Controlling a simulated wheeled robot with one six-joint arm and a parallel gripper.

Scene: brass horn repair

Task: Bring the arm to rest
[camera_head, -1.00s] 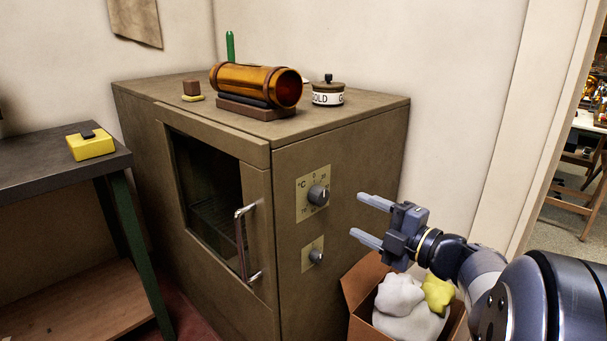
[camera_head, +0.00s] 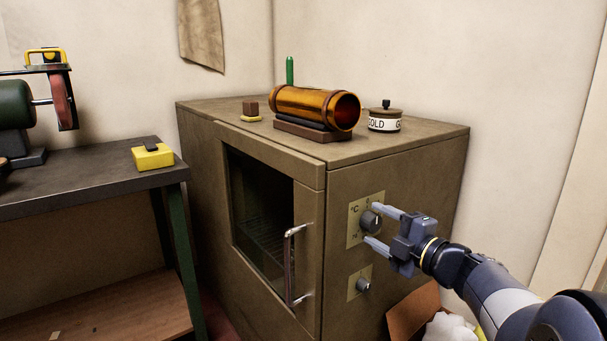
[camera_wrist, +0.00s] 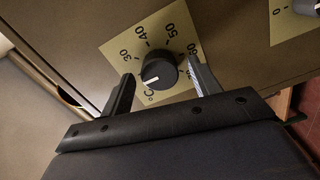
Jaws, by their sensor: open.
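My gripper (camera_head: 372,226) is open and empty in front of the oven's right-hand side, with its fingertips at the upper temperature knob (camera_head: 371,222). In the wrist view the dark round knob (camera_wrist: 159,70) shows between the two open fingers, on a pale plate marked with °C and numbers. Its white pointer line aims to the lower left there. I cannot tell whether the fingers touch the knob. My arm reaches in from the lower right.
The brown oven (camera_head: 398,160) has a closed glass door with a metal handle (camera_head: 290,265) and a lower knob (camera_head: 363,285). On top lie a brass tube (camera_head: 310,107) and a labelled pot (camera_head: 384,122). A cardboard box (camera_head: 412,308) stands below my arm. A dark bench (camera_head: 80,190) is at left.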

